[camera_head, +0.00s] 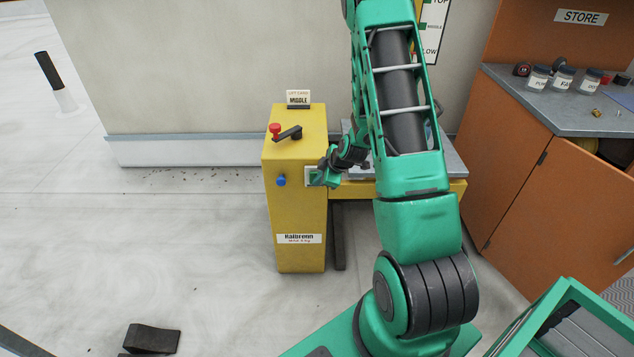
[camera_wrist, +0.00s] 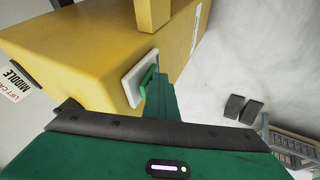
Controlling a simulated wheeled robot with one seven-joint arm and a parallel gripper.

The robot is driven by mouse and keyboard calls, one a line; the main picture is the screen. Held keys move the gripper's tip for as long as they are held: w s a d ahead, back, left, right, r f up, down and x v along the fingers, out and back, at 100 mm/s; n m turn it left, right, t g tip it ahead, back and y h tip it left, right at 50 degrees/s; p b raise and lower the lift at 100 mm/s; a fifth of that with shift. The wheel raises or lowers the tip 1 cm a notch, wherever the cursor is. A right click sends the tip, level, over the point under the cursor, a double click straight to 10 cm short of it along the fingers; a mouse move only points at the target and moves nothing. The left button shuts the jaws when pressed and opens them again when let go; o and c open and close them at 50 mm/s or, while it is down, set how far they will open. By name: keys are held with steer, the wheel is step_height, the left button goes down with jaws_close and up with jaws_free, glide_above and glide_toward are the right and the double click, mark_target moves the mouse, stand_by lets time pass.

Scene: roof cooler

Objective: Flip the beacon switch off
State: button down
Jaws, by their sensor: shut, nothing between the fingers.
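A yellow pedestal (camera_head: 295,215) stands left of my arm. A white switch plate (camera_head: 309,175) is on its front face, near the upper right corner. In the wrist view the plate (camera_wrist: 133,88) has a green rocker (camera_wrist: 147,82) on it, partly hidden; I take this for the beacon switch, though no label for it is readable. My gripper (camera_head: 322,177) is shut and empty, with its green fingers (camera_wrist: 160,90) right at the rocker. I cannot tell whether they touch it or which way the rocker is set.
The pedestal also carries a red knob (camera_head: 275,129), a black lever (camera_head: 289,133) and a blue button (camera_head: 281,181). A yellow beam (camera_head: 400,189) under a grey platform adjoins its right side. An orange cabinet (camera_head: 550,190) stands at right.

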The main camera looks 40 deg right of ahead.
steer(key=shift+r, duration=0.6)
steer(key=s+a+r, duration=0.1)
steer(key=s+r, duration=0.7)
steer(key=shift+s+a+r, duration=0.35)
steer(key=shift+s+a, duration=0.05)
